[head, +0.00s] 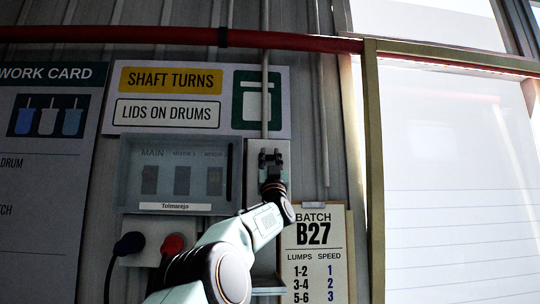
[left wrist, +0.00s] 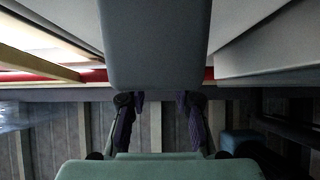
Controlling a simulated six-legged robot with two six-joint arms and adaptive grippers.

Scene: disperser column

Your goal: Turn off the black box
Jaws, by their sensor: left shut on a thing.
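No box that is plainly black shows. A grey panel box (head: 174,172) hangs on the wall in the head view, with several dark switch plates, one marked MAIN, and a name strip reading "Tolmarejo". Right of it is a narrow upright grey housing (head: 282,148), partly hidden by my left arm. My left gripper (head: 270,160) is in front of this housing. In the left wrist view a smooth grey block (left wrist: 155,45) fills the upper middle, and the dark fingers of my left gripper (left wrist: 160,108) stand at both sides of its lower end. What exactly they grip is partly hidden.
A socket plate with a black plug (head: 129,243) and a red plug (head: 173,244) is below the panel box. A batch card (head: 314,235) hangs close right of my left arm. A red pipe (head: 180,36) crosses above. A whiteboard (head: 455,170) stands at the right.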

